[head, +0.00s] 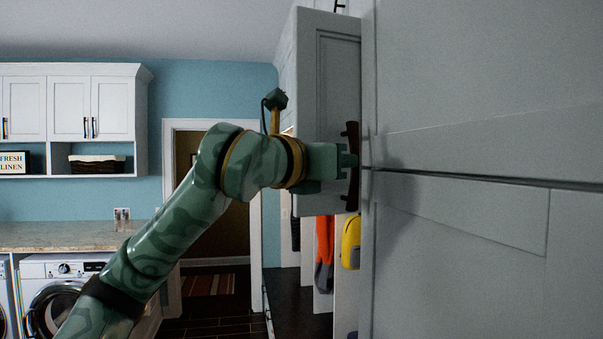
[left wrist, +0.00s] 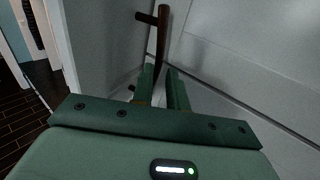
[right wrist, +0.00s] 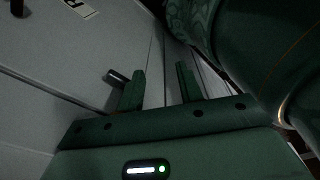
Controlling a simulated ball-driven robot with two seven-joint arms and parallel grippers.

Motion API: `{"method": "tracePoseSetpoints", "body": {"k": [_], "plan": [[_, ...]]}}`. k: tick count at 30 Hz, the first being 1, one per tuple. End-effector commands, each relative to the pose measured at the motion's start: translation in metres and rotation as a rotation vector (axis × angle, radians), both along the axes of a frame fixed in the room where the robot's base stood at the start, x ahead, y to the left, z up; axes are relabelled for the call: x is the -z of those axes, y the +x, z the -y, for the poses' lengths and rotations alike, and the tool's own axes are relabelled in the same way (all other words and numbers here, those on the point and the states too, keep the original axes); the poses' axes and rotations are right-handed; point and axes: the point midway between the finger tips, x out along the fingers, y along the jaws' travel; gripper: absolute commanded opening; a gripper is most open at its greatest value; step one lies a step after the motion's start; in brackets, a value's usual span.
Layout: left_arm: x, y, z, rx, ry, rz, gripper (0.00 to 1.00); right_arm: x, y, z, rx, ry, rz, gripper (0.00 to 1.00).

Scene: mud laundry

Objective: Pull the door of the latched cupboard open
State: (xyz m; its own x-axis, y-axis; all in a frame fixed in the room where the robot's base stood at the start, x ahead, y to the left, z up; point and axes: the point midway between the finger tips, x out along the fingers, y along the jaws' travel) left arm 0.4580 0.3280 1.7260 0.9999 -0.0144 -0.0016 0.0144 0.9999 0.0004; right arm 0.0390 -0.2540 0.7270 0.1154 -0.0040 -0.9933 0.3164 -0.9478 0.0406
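The grey panelled door (head: 335,85) faces me in the head view, at an angle to the large grey cabinet front on the right. Its dark brown bar handle (head: 352,135) is upright near the door's right edge. The handle also shows in the left wrist view (left wrist: 161,35), with posts running to the panel on the left. My left gripper (head: 350,160) is at the handle's middle. Its fingers (left wrist: 163,80) lie on either side of the bar and look closed on it. My right gripper (right wrist: 162,85) has its fingers apart with nothing between them. Any latch is not visible.
The large grey cabinet front (head: 480,90) fills the right side. A small dark peg-like part (right wrist: 115,77) is beside a right finger. Below the door hang an orange garment (head: 324,240) and a yellow bag (head: 351,243). A washer (head: 60,290) stands at left; floor shows beyond.

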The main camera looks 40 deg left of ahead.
Motion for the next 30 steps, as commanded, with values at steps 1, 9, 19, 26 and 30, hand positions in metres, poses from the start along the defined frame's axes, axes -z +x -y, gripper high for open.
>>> {"method": "tracePoseSetpoints", "body": {"k": [1, 9, 19, 26, 30], "plan": [[0.003, -0.015, -0.001, -0.002, 0.0, 0.006, 0.15, 0.009, 0.0, -0.001, 0.001, 0.001, -0.001, 0.36], [0.001, -0.08, -0.004, -0.004, -0.001, 0.004, 0.15, 0.022, -0.003, -0.002, 0.001, 0.003, -0.005, 0.36], [0.0, -0.106, -0.004, -0.003, -0.002, 0.001, 0.15, 0.024, -0.002, -0.004, 0.001, 0.005, -0.004, 0.36], [0.0, -0.106, -0.004, -0.003, -0.002, 0.001, 0.15, 0.023, -0.002, -0.004, 0.0, 0.005, -0.004, 0.36], [0.0, -0.105, -0.004, -0.003, -0.002, 0.001, 0.15, 0.024, -0.002, -0.004, 0.0, 0.005, -0.004, 0.36]]}}
